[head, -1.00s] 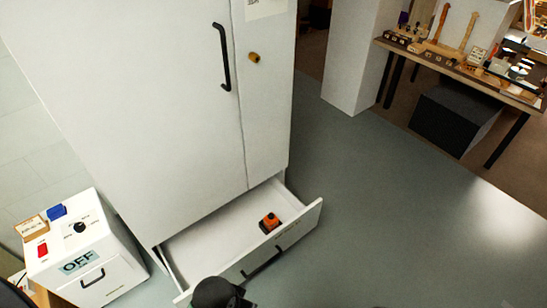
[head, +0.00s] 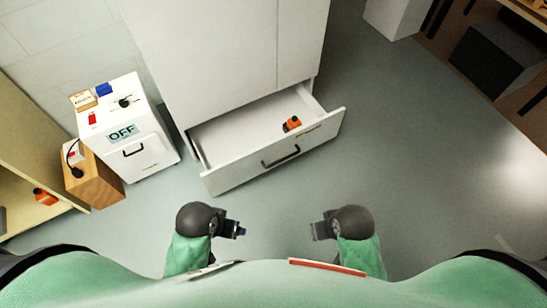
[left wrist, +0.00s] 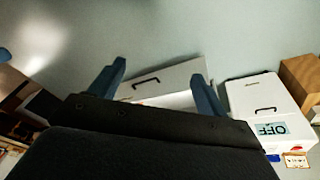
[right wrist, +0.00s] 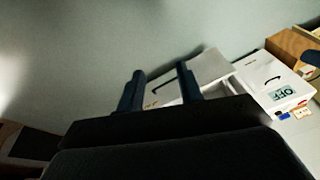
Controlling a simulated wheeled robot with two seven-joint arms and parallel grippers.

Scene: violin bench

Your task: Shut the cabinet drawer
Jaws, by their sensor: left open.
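The white cabinet (head: 225,50) stands at the top of the head view. Its bottom drawer (head: 225,180) is pulled out, with a black bar handle (head: 281,157) on its front. An orange and black object (head: 291,124) lies inside it. My left gripper (head: 240,231) and my right gripper (head: 315,231) are both in front of the drawer, apart from it. The drawer front also shows between the spread fingers in the left wrist view (left wrist: 170,78) and near the fingers in the right wrist view (right wrist: 208,66). Both grippers are open and empty.
A white box marked OFF (head: 150,160) stands left of the drawer. A wooden box (head: 97,185) and a shelf (head: 20,150) with an orange bottle (head: 45,196) are further left. Grey floor to the right of the drawer is clear. A dark box (head: 495,65) stands far right.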

